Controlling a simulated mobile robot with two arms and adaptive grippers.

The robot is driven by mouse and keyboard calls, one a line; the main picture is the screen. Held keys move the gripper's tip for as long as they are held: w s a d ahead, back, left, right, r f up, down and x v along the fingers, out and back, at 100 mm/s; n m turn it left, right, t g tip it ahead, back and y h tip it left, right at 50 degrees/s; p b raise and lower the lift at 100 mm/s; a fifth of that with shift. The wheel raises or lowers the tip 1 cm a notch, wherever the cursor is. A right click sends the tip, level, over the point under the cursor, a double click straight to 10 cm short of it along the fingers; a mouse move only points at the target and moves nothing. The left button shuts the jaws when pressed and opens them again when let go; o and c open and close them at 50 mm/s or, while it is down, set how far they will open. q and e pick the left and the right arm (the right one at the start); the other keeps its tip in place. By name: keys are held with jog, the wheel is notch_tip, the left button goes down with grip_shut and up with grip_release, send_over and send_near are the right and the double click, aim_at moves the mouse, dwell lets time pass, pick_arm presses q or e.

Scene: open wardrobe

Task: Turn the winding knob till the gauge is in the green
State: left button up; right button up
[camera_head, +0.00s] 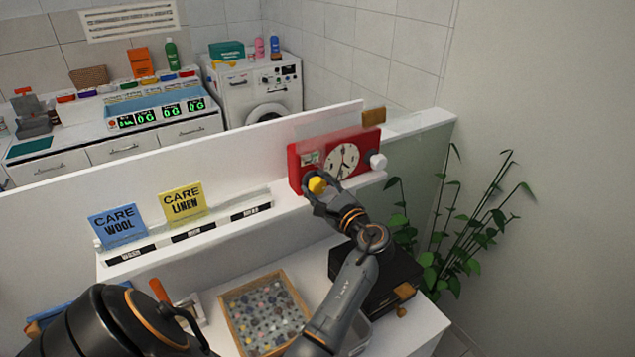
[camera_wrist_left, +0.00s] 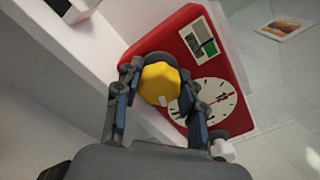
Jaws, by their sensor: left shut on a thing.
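A red box (camera_head: 361,166) with a white clock dial (camera_head: 341,161) stands on the white ledge. My left gripper (camera_head: 318,187) is shut on the yellow winding knob (camera_head: 317,184) at the box's lower left front. In the left wrist view the two fingers lie either side of the yellow knob (camera_wrist_left: 160,83). The small gauge (camera_wrist_left: 204,47) shows there above the knob, with a white part and a green part; its pointer is too small to read. A white knob (camera_head: 378,161) sits at the box's right end. My right gripper is not in view.
Blue (camera_head: 118,224) and yellow (camera_head: 183,202) care cards stand on the ledge left of the box. Below are a tray of buttons (camera_head: 228,302) and a black case (camera_head: 385,283). A plant (camera_head: 455,230) stands to the right.

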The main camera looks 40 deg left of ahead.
pick_arm(q)
jog(key=shift+r+m, duration=0.15)
jog(key=shift+m, duration=0.95)
jog(key=o, duration=1.2)
jog(key=shift+f, duration=0.2)
jog(key=v, duration=0.7)
jog(key=shift+d+r, duration=0.1)
jog(key=shift+d, duration=0.1)
jog(key=shift+d, duration=0.1)
